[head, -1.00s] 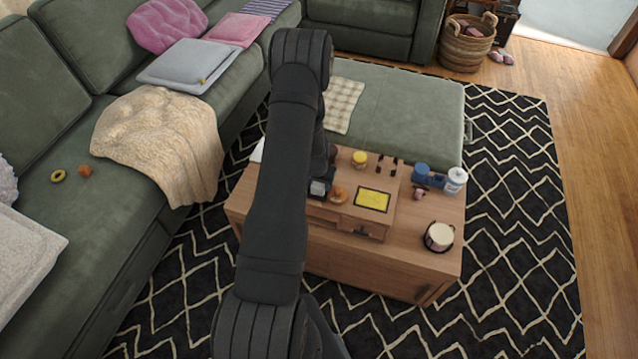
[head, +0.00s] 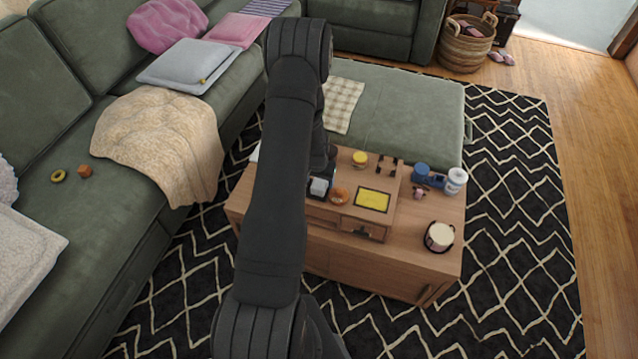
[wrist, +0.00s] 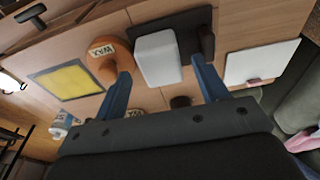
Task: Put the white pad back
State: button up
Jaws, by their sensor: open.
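A white block-like pad (wrist: 158,56) with rounded edges lies by a dark holder (wrist: 200,32) in the wrist view; in the head view it is a small white block (head: 319,187) beside my arm. My gripper (wrist: 160,70) is open, its two blue fingers on either side of the white block's near end. I cannot tell whether they touch it. A flat white square (wrist: 262,62) lies to the right in the wrist view; which white thing is the task's pad is not certain. My gripper is hidden behind my arm in the head view.
An orange object (wrist: 106,58) stands close to the left finger. A yellow pad in a dark frame (head: 372,200) lies on the wooden organizer. A blue object (head: 421,173), a white bottle (head: 455,181) and a round cream-topped container (head: 439,236) stand on the table's right side.

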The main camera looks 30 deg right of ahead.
aim_at(319, 184)
notch_tip(319, 184, up, 9)
jog(key=s+a, duration=0.1)
dwell(0.3)
jog(key=f, duration=0.4)
jog(key=w+d+f, duration=0.1)
jog(key=f, duration=0.7)
jog(key=shift+w+d+f, duration=0.15)
jog(key=shift+f, duration=0.05)
jog(key=shift+r, duration=1.65)
